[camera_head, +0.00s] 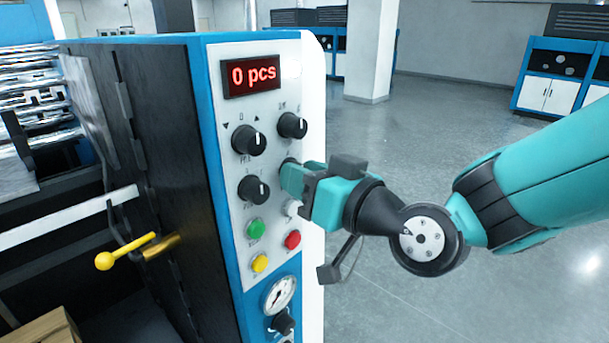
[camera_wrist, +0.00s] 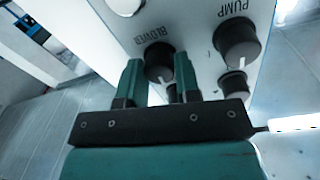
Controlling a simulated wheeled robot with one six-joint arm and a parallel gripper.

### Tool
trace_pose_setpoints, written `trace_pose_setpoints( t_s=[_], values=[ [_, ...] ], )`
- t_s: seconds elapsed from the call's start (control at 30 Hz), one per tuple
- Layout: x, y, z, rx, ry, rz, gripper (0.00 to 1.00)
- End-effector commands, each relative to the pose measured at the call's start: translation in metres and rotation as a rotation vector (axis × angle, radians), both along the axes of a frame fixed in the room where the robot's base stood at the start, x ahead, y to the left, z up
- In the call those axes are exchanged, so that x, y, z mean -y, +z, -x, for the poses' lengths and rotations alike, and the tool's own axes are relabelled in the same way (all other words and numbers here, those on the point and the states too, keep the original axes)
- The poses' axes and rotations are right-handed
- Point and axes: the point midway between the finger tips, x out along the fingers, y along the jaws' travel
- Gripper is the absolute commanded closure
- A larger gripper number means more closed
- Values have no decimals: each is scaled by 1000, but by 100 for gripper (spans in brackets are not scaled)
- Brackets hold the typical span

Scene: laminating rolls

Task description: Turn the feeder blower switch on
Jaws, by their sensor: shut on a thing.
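The blower switch is a round black knob (camera_wrist: 159,60) on the white control panel (camera_wrist: 192,22), with the label BLOWER beside it. My gripper (camera_wrist: 161,70) has its two teal fingers on either side of this knob and is shut on it. A light pointer mark shows on the knob, toward the gripper body in the wrist view. In the head view my gripper (camera_head: 291,178) is at the panel's right column, and its fingers hide most of the knob.
A black PUMP knob (camera_wrist: 237,42) sits close beside the right finger. Other dark knobs (camera_head: 249,140), green (camera_head: 255,228), red (camera_head: 293,240) and yellow (camera_head: 260,264) buttons and a gauge (camera_head: 280,294) are on the panel. A yellow lever (camera_head: 125,251) projects at left. Open floor lies right.

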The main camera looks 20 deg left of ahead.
Motion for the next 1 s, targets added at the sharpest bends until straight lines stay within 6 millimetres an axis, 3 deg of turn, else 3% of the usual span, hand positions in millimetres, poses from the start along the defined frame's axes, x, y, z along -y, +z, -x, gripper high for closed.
trace_pose_setpoints(
  t_s=[1.0],
  values=[
    [0, 2, -1, -773, -1, -321, 93]
  ],
)
